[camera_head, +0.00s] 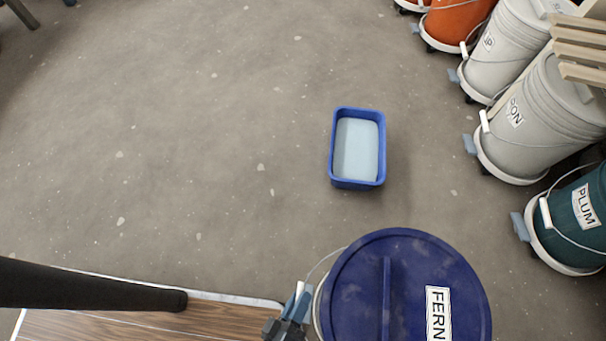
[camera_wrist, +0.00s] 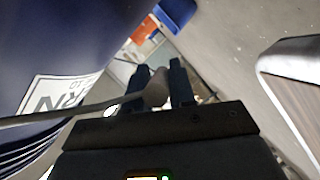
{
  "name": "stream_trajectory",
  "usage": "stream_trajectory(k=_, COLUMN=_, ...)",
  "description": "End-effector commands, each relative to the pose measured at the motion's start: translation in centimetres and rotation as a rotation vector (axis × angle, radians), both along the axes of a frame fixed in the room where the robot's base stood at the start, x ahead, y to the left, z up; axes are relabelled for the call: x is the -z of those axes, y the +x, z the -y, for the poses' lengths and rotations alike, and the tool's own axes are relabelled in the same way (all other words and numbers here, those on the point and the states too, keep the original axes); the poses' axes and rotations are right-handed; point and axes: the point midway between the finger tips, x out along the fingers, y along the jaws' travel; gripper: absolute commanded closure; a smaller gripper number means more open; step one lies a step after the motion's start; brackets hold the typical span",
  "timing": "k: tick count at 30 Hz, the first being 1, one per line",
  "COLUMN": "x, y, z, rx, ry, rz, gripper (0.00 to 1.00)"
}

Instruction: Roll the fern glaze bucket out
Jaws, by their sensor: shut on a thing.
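The fern glaze bucket (camera_head: 360,290) has a dark blue lid with a raised bar and a white FERN label. It stands at the bottom right of the head view, cut off by the frame's lower edge. In the wrist view its blue side and label (camera_wrist: 60,92) fill the left. My gripper (camera_head: 292,308) is at the bucket's left side. In the wrist view my gripper (camera_wrist: 160,88) is shut on the bucket's pale handle grip (camera_wrist: 157,87), with the wire bail running left from it. The bucket's base is hidden.
A blue tub (camera_head: 358,184) with pale contents sits on the floor beyond the bucket. Along the right stand a plum bucket (camera_head: 567,225), grey buckets (camera_head: 540,125) and an orange bucket (camera_head: 452,22) on wheeled bases. A wood-topped surface (camera_head: 130,322) is at lower left. Floor at left is clear.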

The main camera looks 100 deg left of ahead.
Motion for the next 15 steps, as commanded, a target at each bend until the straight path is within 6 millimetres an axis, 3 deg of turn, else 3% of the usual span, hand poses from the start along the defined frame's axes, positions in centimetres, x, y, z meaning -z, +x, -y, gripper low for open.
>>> stream_trajectory(k=10, x=0.14, y=-0.01, z=0.06, rx=0.003, ry=-0.003, rz=-0.002, gripper=1.0)
stream_trajectory(k=11, x=0.14, y=-0.01, z=0.06, rx=0.003, ry=-0.003, rz=-0.002, gripper=0.74)
stream_trajectory(k=15, x=0.1, y=-0.01, z=0.04, rx=0.002, ry=-0.003, rz=-0.002, gripper=0.61)
